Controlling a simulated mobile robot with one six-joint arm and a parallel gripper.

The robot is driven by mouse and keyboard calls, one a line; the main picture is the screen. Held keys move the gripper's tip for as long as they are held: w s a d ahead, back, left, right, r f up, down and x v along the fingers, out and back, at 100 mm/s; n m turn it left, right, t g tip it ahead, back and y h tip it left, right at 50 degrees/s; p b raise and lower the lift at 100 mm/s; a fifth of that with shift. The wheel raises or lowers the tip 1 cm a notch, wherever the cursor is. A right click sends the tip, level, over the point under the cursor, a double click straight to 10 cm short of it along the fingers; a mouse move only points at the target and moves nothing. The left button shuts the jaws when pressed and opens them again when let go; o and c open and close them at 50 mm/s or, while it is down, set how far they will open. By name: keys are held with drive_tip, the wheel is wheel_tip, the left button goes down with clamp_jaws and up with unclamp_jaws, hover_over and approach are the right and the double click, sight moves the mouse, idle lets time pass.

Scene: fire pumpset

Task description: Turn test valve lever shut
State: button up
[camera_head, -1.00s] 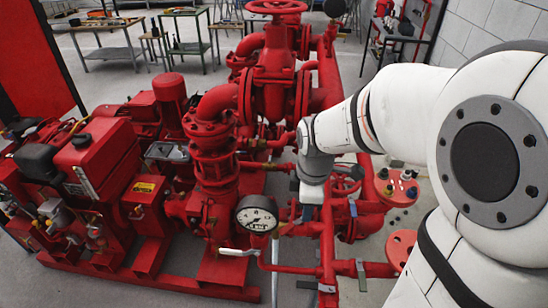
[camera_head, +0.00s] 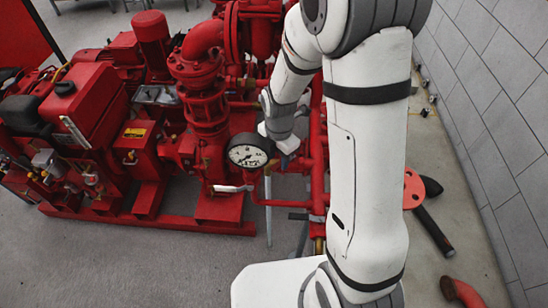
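I cannot tell for sure which lever is the test valve lever. A pale lever (camera_head: 232,188) lies roughly level below the round pressure gauge (camera_head: 250,151). A dark lever handle (camera_head: 298,216) shows on the red pipework right of it. My gripper (camera_head: 286,145) is just right of the gauge, beside the red pipes. It is small and partly hidden by my wrist, so its fingers and any contact cannot be made out. My arm covers the pipework farther right.
The red pump set (camera_head: 200,110) with its engine (camera_head: 85,110) fills the left and middle. A grey block wall (camera_head: 490,110) stands at the right. A red flange (camera_head: 413,188), a dark pipe (camera_head: 434,231) and a red elbow (camera_head: 462,292) are near it. The floor in front is clear.

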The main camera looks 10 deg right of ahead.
drive_tip(key=shift+f, duration=0.5)
clamp_jaws()
